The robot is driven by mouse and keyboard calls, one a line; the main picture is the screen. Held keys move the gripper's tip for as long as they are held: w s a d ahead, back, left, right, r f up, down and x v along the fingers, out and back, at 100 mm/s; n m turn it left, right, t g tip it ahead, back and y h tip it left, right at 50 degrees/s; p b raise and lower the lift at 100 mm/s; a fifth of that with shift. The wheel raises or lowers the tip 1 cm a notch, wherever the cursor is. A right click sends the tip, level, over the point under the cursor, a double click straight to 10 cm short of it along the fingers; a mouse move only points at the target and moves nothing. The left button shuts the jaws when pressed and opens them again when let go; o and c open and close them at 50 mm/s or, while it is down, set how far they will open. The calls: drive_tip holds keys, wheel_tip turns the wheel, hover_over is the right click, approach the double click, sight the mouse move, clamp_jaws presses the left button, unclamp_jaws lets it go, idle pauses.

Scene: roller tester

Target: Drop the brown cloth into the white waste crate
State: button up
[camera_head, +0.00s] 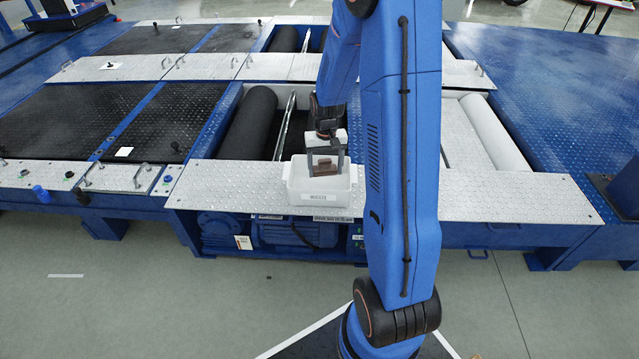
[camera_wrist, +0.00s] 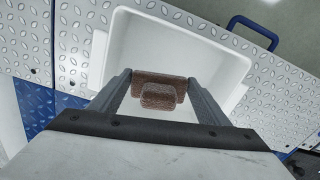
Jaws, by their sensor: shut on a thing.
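The white waste crate (camera_head: 319,192) stands on the silver tread plate near the front edge of the tester, with a label on its front. In the wrist view the crate (camera_wrist: 180,40) fills the middle, open toward me. My gripper (camera_head: 323,166) is over the crate, its fingers pointing down at the opening. In the wrist view my gripper (camera_wrist: 160,92) is shut on the brown cloth (camera_wrist: 158,94), a small folded block between the two fingers. The cloth also shows brown in the head view (camera_head: 322,165). I cannot tell how far the cloth is above the crate floor.
The tread plate (camera_head: 230,190) is clear left of the crate. A dark roller (camera_head: 249,125) lies behind it, and a pale roller (camera_head: 495,130) lies to the right. A blue handle (camera_wrist: 252,30) is beyond the crate.

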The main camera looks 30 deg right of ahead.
drive_tip(key=shift+f, duration=0.15)
drive_tip(key=o, duration=1.1)
wheel_tip(320, 180, up, 17)
drive_tip(key=shift+r, duration=0.2)
